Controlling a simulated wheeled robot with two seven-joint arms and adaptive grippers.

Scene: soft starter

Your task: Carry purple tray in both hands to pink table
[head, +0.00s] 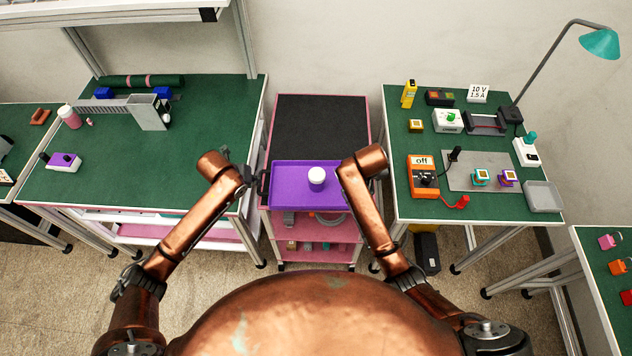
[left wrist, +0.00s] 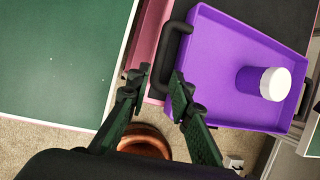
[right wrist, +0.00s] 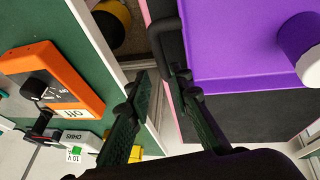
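The purple tray (head: 290,199) lies on the front of a pink cart (head: 269,222) with a black top. A purple jar with a white lid (head: 317,174) stands upright in the tray. In the head view my right forearm hides the tray's right end. No other pink tabletop shows.
A green-topped bench (head: 110,188) stands left of the cart, with a pink lower shelf. Another green bench (head: 395,120) stands right, carrying an orange meter (head: 424,188), a lamp (head: 600,43) and several devices. The black top (head: 320,125) behind the tray is clear.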

